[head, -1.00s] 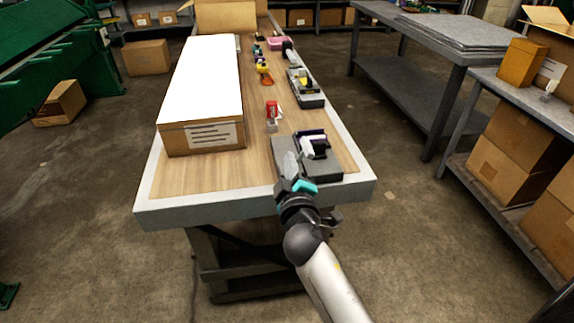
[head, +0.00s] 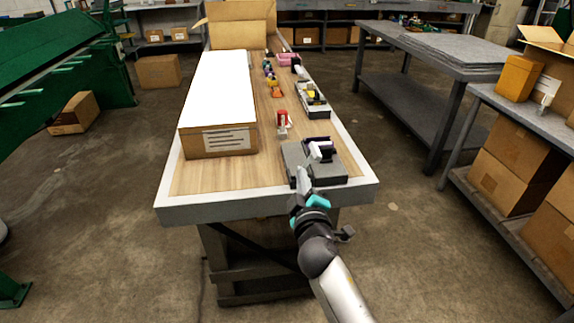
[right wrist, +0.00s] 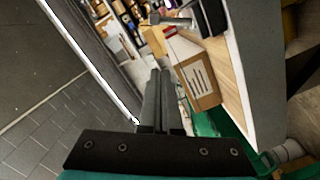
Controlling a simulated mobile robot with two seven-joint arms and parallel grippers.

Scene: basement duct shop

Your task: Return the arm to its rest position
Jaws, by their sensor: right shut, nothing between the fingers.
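My right gripper (head: 303,178) is in front of the near edge of the workbench (head: 240,207), close to a dark grey tray (head: 333,177) at the bench's near right corner. Its fingers are together and hold nothing. In the right wrist view the closed fingers (right wrist: 155,100) point up the middle of the picture, and the bench edge (right wrist: 245,75) shows to their right. I cannot tell whether the gripper touches anything; no contact shows. My left gripper is not in view.
A long white-topped box (head: 218,139) covers the bench's left side. A red can (head: 282,118) and a grey tray of tools (head: 312,98) stand on the right side. A grey table (head: 440,45) and a shelf with cardboard boxes (head: 505,180) stand at right. The floor between is clear.

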